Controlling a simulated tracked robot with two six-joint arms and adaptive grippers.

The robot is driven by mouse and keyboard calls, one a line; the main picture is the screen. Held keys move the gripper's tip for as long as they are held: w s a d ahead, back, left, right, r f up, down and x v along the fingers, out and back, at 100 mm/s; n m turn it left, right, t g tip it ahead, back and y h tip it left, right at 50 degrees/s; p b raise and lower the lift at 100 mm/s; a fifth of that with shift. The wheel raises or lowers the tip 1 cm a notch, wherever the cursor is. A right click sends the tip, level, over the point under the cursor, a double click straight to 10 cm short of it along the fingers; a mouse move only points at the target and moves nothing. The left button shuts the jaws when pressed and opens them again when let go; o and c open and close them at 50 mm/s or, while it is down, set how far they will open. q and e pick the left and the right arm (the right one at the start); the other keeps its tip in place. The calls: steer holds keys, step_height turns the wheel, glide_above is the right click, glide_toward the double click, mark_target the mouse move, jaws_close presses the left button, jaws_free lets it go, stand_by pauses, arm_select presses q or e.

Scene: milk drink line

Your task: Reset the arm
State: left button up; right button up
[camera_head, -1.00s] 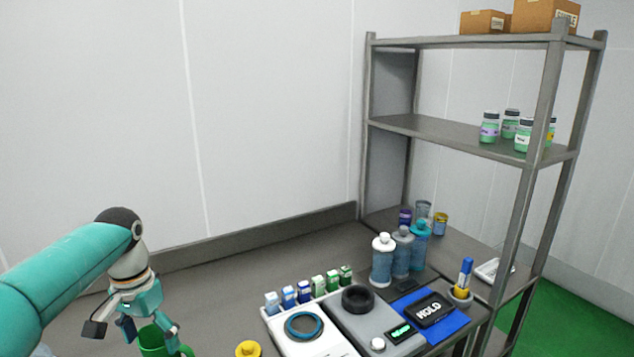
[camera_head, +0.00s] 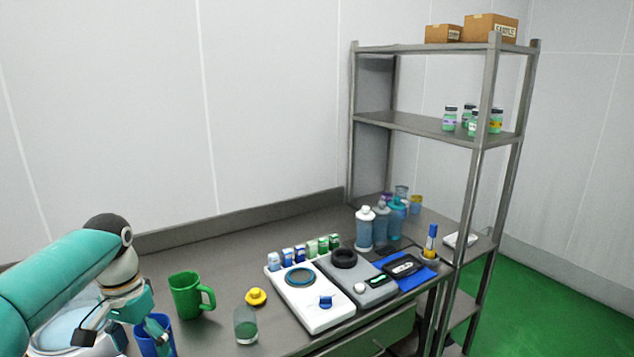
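My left arm comes in from the left, and its gripper (camera_head: 139,337) hangs at the bottom left, pointing down. Its fingers look spread, with nothing clearly held between them. A blue cup (camera_head: 146,347) stands right behind or beside the fingers; I cannot tell whether they touch it. A green mug (camera_head: 187,296) stands upright on the table to the right of the gripper, apart from it. My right gripper is not in view.
The grey table (camera_head: 235,262) holds a yellow object (camera_head: 256,297), a glass (camera_head: 246,326), a white scale (camera_head: 335,318), a grey device (camera_head: 375,293), small cartons and several bottles. A metal shelf rack (camera_head: 425,126) stands at the right. The table's back left is bare.

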arm_select(q)
steer(key=s+d+f+h, duration=0.15)
steer(key=d+f, duration=0.45)
steer(key=f, duration=0.7)
steer(key=s+d+f+h, duration=0.15)
steer(key=d+f, duration=0.35)
steer(key=f, duration=0.7)
steer(key=s+d+f+n, duration=0.1)
steer(key=s+d+f, duration=0.1)
steer(key=s+f, duration=0.2)
steer(key=s+d+f+n, duration=0.2)
steer(key=s+d+f, duration=0.1)
steer(key=s, duration=0.6)
steer(key=s+d+f+n, duration=0.1)
steer(key=s+d+f, duration=0.2)
steer(key=s+f, duration=0.2)
steer(key=shift+s+f+t+h, duration=0.15)
steer(key=shift+s+t+h, duration=0.25)
steer(key=shift+s, duration=0.65)
